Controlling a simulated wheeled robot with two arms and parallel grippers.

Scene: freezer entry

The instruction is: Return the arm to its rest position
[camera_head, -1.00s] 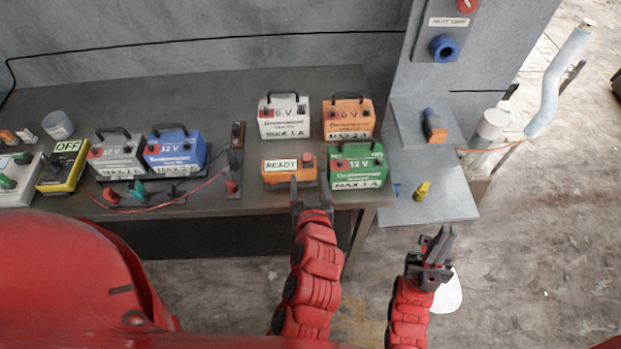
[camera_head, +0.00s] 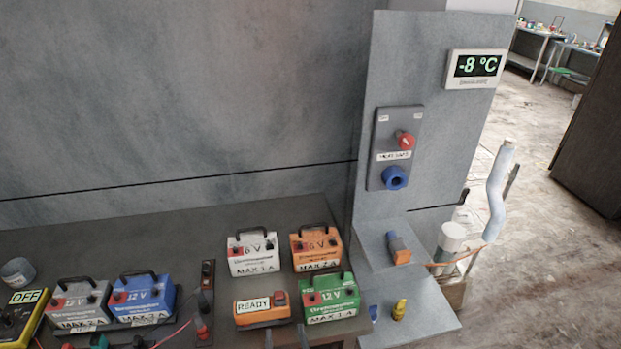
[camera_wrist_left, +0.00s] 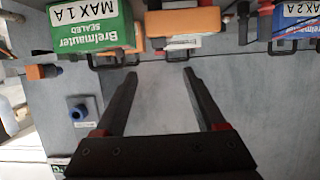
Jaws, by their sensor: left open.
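My left gripper (camera_head: 285,340) shows only as dark fingertips at the bottom edge of the head view, just in front of the orange READY box (camera_head: 262,311). In the left wrist view the gripper (camera_wrist_left: 160,76) has its two fingers spread, with nothing between them. The green 12 V battery (camera_head: 328,294) stands right of the READY box; it also shows upside down in the wrist view (camera_wrist_left: 90,27). The rest of my left arm is below the head view. My right gripper is out of view.
On the bench (camera_head: 130,222) stand white (camera_head: 252,253), orange (camera_head: 316,249), blue (camera_head: 143,298) and grey (camera_head: 80,306) batteries. At the right, a panel carries a red switch (camera_head: 404,140), blue socket (camera_head: 394,178) and -8 °C display (camera_head: 476,67). A yellow plug (camera_head: 399,309) stands on a shelf.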

